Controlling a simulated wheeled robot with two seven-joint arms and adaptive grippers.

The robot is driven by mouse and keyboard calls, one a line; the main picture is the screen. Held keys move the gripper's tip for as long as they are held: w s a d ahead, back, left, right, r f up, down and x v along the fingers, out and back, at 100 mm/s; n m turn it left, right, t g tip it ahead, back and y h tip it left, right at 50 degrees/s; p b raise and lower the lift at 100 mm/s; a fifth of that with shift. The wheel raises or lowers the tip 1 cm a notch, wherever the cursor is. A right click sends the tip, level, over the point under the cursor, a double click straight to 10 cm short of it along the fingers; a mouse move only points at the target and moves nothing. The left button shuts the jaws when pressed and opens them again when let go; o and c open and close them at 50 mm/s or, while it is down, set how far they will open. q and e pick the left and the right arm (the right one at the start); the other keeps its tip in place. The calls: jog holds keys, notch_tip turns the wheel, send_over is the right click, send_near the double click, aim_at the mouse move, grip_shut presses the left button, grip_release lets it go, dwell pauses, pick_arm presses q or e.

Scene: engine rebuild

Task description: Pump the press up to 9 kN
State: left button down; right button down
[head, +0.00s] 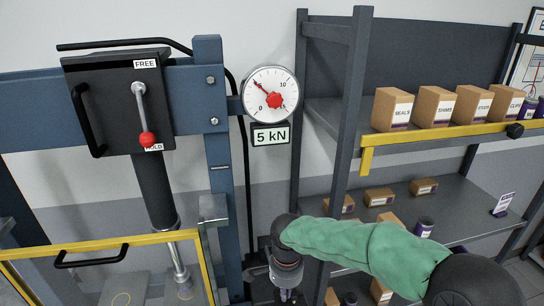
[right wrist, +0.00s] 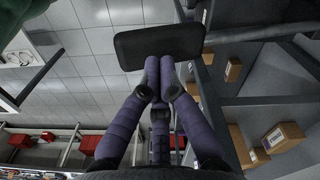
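The press gauge (head: 270,94) has its needle near the middle of its scale, and the display (head: 270,135) below reads 5 kN. The valve lever (head: 142,112) on the black press head (head: 116,85) hangs with its red knob at HOLD. The press ram (head: 156,190) points down behind the yellow-framed guard (head: 205,262). My right gripper (head: 287,296) is low, right of the press column. In the right wrist view its purple fingers (right wrist: 164,62) come together at a dark flat block (right wrist: 160,46); I cannot tell if they hold it. My left gripper is not in view.
A grey shelf rack (head: 345,110) stands close at right, with several labelled boxes (head: 434,106) behind a yellow rail (head: 450,134). More boxes stand on lower shelves. The blue press column (head: 215,150) is left of my right gripper.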

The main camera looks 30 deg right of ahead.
jog(key=shift+f, duration=0.15)
jog(key=shift+f+b, duration=0.9)
jog(key=shift+f, duration=0.25)
jog(key=shift+f, duration=0.1)
jog(key=shift+f+b, duration=0.85)
jog(key=shift+f, duration=0.35)
dwell(0.4)
jog(key=shift+f+b, duration=0.8)
jog(key=shift+f, duration=0.35)
dwell(0.5)
jog(key=shift+f+b, duration=0.85)
jog(key=shift+f, duration=0.15)
dwell(0.6)
